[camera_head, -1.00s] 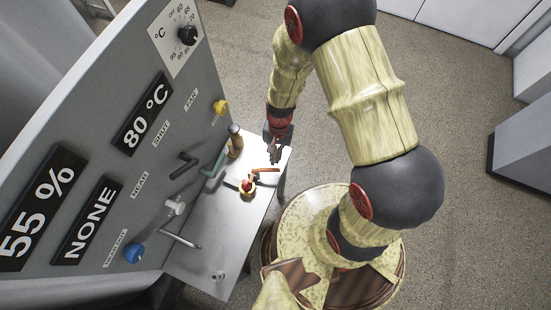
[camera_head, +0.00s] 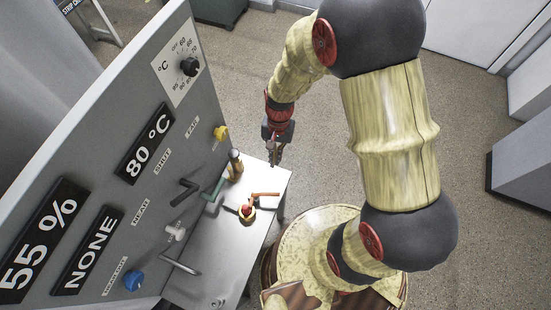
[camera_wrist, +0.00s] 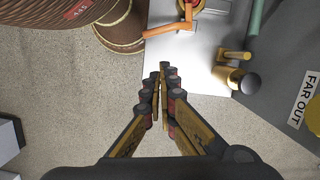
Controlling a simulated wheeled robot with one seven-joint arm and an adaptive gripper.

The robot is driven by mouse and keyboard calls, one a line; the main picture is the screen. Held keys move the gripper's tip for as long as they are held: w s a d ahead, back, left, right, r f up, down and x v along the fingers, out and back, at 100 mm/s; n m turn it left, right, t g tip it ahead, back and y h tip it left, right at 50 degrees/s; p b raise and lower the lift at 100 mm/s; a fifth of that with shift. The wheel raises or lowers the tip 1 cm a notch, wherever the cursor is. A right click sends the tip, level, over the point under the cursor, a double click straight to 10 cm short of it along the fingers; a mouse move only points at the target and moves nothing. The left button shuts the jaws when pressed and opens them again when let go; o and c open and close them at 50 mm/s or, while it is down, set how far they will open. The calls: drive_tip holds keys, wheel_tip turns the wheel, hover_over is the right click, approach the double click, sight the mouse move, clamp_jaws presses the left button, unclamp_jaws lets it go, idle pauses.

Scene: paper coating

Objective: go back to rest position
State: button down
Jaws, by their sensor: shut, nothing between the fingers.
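My gripper (camera_head: 274,163) hangs at the end of my arm, above the back right corner of the small light-topped table (camera_head: 222,262). In the wrist view my gripper (camera_wrist: 161,72) points past the table edge, with its fingertips together and nothing between them. A brass valve with an orange handle (camera_head: 264,194) and a red centre sits on the table, below and to the left of my gripper in the head view. The orange handle also shows in the wrist view (camera_wrist: 172,27), apart from the fingers.
A grey control panel (camera_head: 85,155) with dials, labels and knobs stands along the left. A brass post with a dark knob (camera_wrist: 244,82) stands near the table edge. A grey cabinet (camera_head: 520,170) is at the right. Open speckled floor lies behind the table.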

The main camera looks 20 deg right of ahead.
idle(0.4)
drive_tip(key=s+d+r+n+t+b, duration=0.3)
drive_tip(key=s+r+t+b, duration=0.1)
drive_tip(key=r+b, duration=0.3)
drive_tip(key=s+d+r+n+t+h+b, duration=0.1)
drive_tip(key=s+d+r+n+t+b, duration=0.1)
drive_tip(key=r+b, duration=0.6)
drive_tip(key=s+d+r+t, duration=0.1)
drive_tip(key=s+d+r, duration=0.1)
drive_tip(key=s+r, duration=0.1)
drive_tip(key=shift+r+n+t, duration=0.4)
drive_tip(key=shift+r, duration=0.15)
drive_tip(key=shift+d, duration=0.1)
drive_tip(key=shift+r, duration=0.1)
